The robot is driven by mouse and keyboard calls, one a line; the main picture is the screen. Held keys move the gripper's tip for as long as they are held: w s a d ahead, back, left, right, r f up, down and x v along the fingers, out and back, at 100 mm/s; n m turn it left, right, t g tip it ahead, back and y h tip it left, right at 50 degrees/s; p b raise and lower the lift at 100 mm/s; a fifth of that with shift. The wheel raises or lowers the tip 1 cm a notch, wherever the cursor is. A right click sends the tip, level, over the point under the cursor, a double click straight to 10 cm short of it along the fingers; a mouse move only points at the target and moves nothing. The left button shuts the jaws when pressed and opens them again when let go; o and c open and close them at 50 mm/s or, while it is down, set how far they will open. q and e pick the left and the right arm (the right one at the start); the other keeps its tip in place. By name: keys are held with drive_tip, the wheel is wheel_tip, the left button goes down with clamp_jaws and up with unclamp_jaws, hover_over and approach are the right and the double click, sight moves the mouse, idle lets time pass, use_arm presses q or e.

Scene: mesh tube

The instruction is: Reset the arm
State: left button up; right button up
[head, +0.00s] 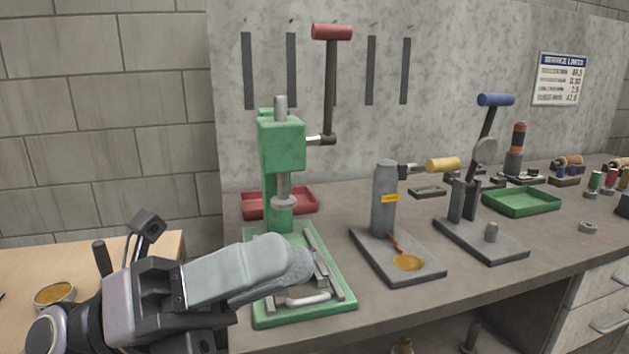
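My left gripper (292,266) reaches in from the lower left, above the front of the bench. Its pale grey finger part points right, in front of the green press base, and I cannot tell whether the fingers are apart or closed. I see nothing clearly held in it. The green arbor press (281,150) stands upright behind it. The press lever arm (328,88) points up and ends in a red grip (332,32). The ram hangs above the base, and part of the base is hidden by my gripper. My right gripper is not in view.
On the bench (480,270) stand a grey post tool with a yellow handle (443,164) and a lever tool with a blue grip (495,100). A red tray (300,198) and a green tray (521,201) lie behind. A wooden table (120,262) is at left.

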use_arm(q)
drive_tip(key=w+a+f+n+t+y, duration=0.1)
drive_tip(key=w+a+n+t+y, duration=0.3)
drive_tip(key=n+t, duration=0.65)
drive_tip(key=w+a+f+n+t+y, duration=0.1)
drive_tip(key=w+a+n+t+y, duration=0.35)
drive_tip(key=n+t, duration=0.65)
drive_tip(key=w+a+f+n+g+y, duration=0.1)
drive_tip(key=a+f+n+g+y, duration=0.1)
drive_tip(key=a+f+n+y, duration=0.4)
drive_tip(key=w+a+f+n+g+y, duration=0.2)
drive_tip(key=a+f+n+y, duration=0.1)
drive_tip(key=f+n+y, duration=0.6)
drive_tip(key=s+a+f+n+g, duration=0.1)
drive_tip(key=s+f+n+g, duration=0.15)
drive_tip(key=f, duration=0.45)
drive_tip(key=s+a+f+n+g, duration=0.15)
drive_tip(key=s+f+g, duration=0.25)
drive_tip(key=f, duration=0.4)
drive_tip(key=s+f+n+g, duration=0.2)
drive_tip(key=s+f+g, duration=0.7)
drive_tip(key=s, duration=0.7)
drive_tip(key=w+d+t+h+p, duration=0.2)
drive_tip(key=w+d+t+p, duration=0.1)
drive_tip(key=w+t+p, duration=0.4)
drive_tip(key=shift+w+d+f+t+h+p, duration=0.15)
drive_tip(key=shift+w+f+t+h+p, duration=0.25)
drive_tip(key=shift+p, duration=0.7)
